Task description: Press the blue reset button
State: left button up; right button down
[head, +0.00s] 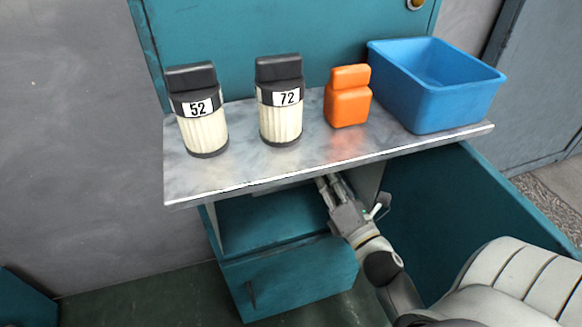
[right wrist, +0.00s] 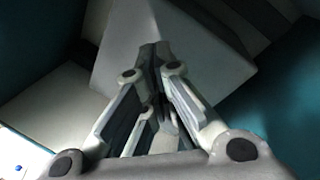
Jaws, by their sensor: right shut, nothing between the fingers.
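My right gripper (head: 327,182) is shut and empty, with its fingertips just under the front edge of the metal shelf. In the right wrist view its closed fingers (right wrist: 157,52) point toward a grey panel (right wrist: 190,50) inside the dim cabinet. A small blue spot (right wrist: 18,168) shows on a bright surface in the lower left corner of that view, off to the side of the fingers. It is too small to tell whether it is the blue reset button. No blue button shows in the head view. My left gripper is not in view.
On the metal shelf (head: 275,172) stand filter 52 (head: 205,130), filter 72 (head: 283,122), an orange bottle (head: 347,103) and a blue bin (head: 455,105). Below are a teal drawer cabinet (head: 290,280) and an open teal door or side panel (head: 450,200). The shelf overhangs my gripper.

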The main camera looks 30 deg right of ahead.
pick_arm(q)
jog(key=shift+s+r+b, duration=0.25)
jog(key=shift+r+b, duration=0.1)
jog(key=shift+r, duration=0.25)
pick_arm(e)
jog(key=s+a+n+y, duration=0.2)
jog(key=n+y, duration=0.4)
jog(key=n, duration=0.5)
jog(key=s+a+n+g+y, duration=0.1)
jog(key=s+a+n+y, duration=0.2)
jog(key=n, duration=0.8)
jog(key=a+y, duration=0.2)
jog(key=y, duration=0.1)
jog(key=shift+y, duration=0.4)
jog(key=shift+w+r, duration=0.1)
jog(key=shift+w, duration=0.05)
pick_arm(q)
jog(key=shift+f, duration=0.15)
pick_arm(e)
jog(key=w+d, duration=0.2)
jog(key=w, duration=0.6)
jog(key=shift+w, duration=0.2)
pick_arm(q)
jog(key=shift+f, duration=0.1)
